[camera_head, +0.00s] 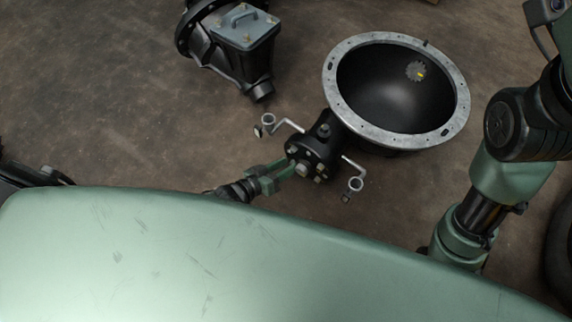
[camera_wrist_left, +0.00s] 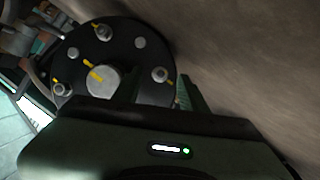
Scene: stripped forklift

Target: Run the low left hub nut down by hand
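The black round hub (camera_head: 312,152) stands in the middle of the head view, with several pale nuts on its face around a larger centre piece. The left wrist view shows the hub face (camera_wrist_left: 122,58) close up, with yellow marks on several nuts and on the pale centre cap (camera_wrist_left: 102,80). One nut (camera_wrist_left: 160,75) lies ahead of my left gripper's fingers. My left gripper (camera_head: 286,169) is at the hub's lower left edge, its two green fingers apart. I cannot tell whether they touch a nut. My right gripper is hidden.
A large black bowl-shaped housing with a grey flange (camera_head: 338,96) stands behind the hub. Grey bent brackets (camera_head: 291,124) stick out on both sides. A black casting with a grey cover (camera_head: 243,28) lies at the upper left. Bare floor (camera_head: 100,100) is open at left.

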